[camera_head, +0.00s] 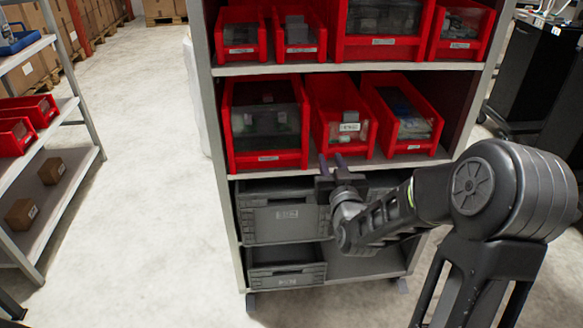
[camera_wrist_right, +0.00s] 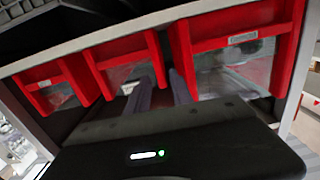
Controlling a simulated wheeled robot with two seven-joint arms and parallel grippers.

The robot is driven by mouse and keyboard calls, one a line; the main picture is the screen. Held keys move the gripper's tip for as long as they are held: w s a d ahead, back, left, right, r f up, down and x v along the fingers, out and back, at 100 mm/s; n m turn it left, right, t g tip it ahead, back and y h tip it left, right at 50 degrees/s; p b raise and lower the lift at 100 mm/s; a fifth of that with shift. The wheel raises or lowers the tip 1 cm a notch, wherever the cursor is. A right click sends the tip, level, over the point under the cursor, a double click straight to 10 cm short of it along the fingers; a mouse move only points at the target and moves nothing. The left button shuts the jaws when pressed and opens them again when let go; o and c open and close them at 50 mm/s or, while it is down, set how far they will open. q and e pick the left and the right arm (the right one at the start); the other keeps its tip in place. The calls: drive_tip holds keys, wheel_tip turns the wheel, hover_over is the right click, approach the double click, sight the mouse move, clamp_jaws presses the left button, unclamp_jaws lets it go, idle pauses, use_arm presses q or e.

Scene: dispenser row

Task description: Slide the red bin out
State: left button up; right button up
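Several red bins stand in the rack, so I cannot tell from the frames which one the task names. On the middle shelf are a wide red bin (camera_head: 265,156), a narrower middle red bin (camera_head: 331,135) with a grey tag, and a right red bin (camera_head: 411,148). My right gripper (camera_head: 332,161) is in front of the middle bin's lower front, its two fingers apart with nothing between them. In the right wrist view, the fingers (camera_wrist_right: 163,88) point at the middle bin (camera_wrist_right: 123,62) and the wide bin (camera_wrist_right: 240,50); contact is unclear. My left gripper is not in view.
More red bins (camera_head: 382,46) fill the shelf above. Grey crates (camera_head: 284,222) sit below, partly behind my right arm. A side shelf (camera_head: 75,180) with red bins and small boxes stands at left. The floor (camera_head: 150,120) between is clear.

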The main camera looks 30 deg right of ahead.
sight(326, 138)
drive_tip(key=shift+d+r, duration=0.2)
drive_tip(key=shift+r, duration=0.3)
drive_tip(key=shift+x, duration=3.9)
drive_tip(key=shift+r, duration=0.1)
drive_tip(key=shift+c, duration=0.6)
clamp_jaws()
